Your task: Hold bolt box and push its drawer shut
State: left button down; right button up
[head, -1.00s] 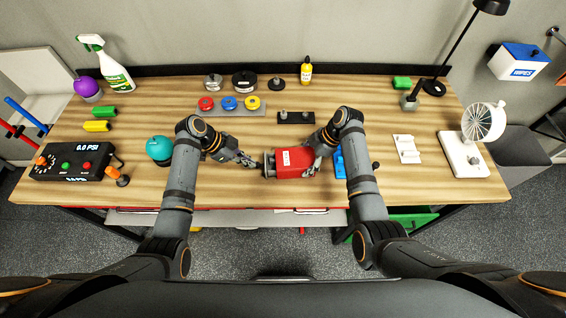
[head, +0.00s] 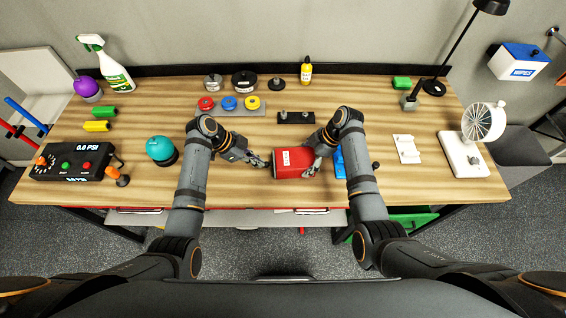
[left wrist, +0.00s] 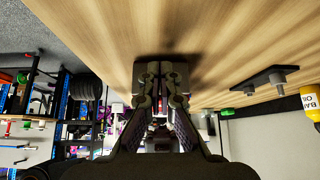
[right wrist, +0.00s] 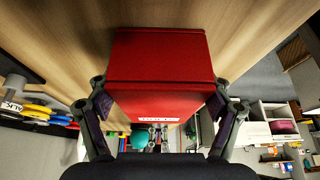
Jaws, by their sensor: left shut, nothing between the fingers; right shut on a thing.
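The bolt box is a red box (head: 292,164) with a white label, lying on the wooden workbench near its front middle. My right gripper (head: 314,166) is shut on it from the right end. In the right wrist view the red box (right wrist: 160,75) sits between the two fingers of this gripper (right wrist: 162,98). My left gripper (head: 264,164) is shut and empty, with its fingertips at the left end of the box; I cannot tell if they touch it. Its closed fingers (left wrist: 160,78) show in the left wrist view. The drawer is hidden behind the left fingers.
A teal ball-shaped thing (head: 160,149) stands left of my left arm. A black holder with pegs (head: 296,118) and a grey strip with coloured discs (head: 230,110) lie behind the box. A blue thing (head: 340,162) is partly hidden by my right arm.

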pick_arm(q)
jog(key=shift+s+a, duration=0.2)
jog(key=shift+a, duration=2.85)
pick_arm(e)
jog(key=o, duration=1.1)
jog(key=shift+r, duration=0.1)
jog(key=v, duration=1.1)
jog(key=shift+d+r, duration=0.2)
jog(key=shift+r, duration=0.15)
